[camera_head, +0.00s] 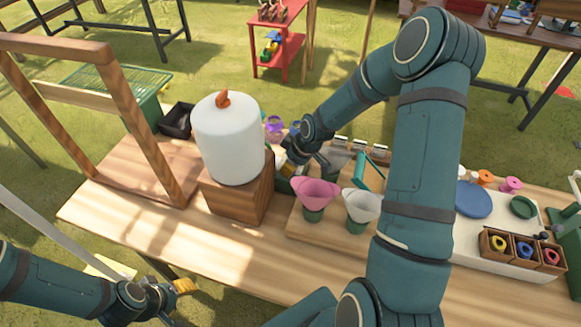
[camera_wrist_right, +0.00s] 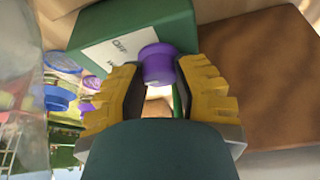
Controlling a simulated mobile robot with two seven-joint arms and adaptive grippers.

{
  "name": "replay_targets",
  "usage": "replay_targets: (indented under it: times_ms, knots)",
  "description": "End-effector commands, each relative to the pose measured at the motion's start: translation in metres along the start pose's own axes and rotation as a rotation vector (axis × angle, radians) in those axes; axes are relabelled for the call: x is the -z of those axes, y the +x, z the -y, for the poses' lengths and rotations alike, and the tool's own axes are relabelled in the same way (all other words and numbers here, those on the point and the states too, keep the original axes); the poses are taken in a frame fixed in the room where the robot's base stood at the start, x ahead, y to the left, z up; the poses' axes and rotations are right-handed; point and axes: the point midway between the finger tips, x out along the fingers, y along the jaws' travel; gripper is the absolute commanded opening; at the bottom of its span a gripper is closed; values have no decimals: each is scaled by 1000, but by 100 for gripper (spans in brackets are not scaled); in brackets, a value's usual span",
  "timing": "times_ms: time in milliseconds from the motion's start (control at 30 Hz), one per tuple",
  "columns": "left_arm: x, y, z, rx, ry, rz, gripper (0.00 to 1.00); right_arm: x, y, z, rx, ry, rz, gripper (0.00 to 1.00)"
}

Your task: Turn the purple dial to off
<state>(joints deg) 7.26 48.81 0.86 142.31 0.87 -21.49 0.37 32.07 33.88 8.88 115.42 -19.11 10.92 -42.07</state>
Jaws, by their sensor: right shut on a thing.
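The purple dial (camera_wrist_right: 157,62) sits on a green box (camera_wrist_right: 135,22) whose pale face (camera_wrist_right: 105,55) carries the word OFF and a second label, partly hidden. My right gripper (camera_wrist_right: 155,82) has its yellow-padded fingers on either side of the dial and is shut on it. In the head view my right gripper (camera_head: 290,165) reaches down behind the pink funnel, beside the white tank; the dial is hidden there. My left gripper (camera_head: 178,290) is low at the left, off the table's front edge, away from the dial; its finger opening is unclear.
A white tank (camera_head: 229,140) stands on a wooden block (camera_head: 238,199) left of my right gripper. A pink funnel (camera_head: 317,190) and a white funnel (camera_head: 361,206) stand in front of it. A wooden frame (camera_head: 135,110) rises at the left. The table's front middle is clear.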

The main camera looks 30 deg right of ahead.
Motion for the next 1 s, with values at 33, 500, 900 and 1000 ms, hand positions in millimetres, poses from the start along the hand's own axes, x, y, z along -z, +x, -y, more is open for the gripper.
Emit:
replay_targets:
  times_ms: [33, 500, 900, 1000]
  knots:
    - [-1, 2, 1, 0, 1, 1, 47, 0, 1, 1, -2, 7, 1, 0]
    - [-2, 2, 1, -1, 1, 3, 47, -1, 1, 1, -8, 27, 2, 0]
    - [-1, 2, 1, -1, 1, 3, 47, 0, 0, 1, -10, 26, 1, 65]
    - [-1, 2, 1, -1, 1, 3, 47, 0, -1, 0, -10, 26, 1, 65]
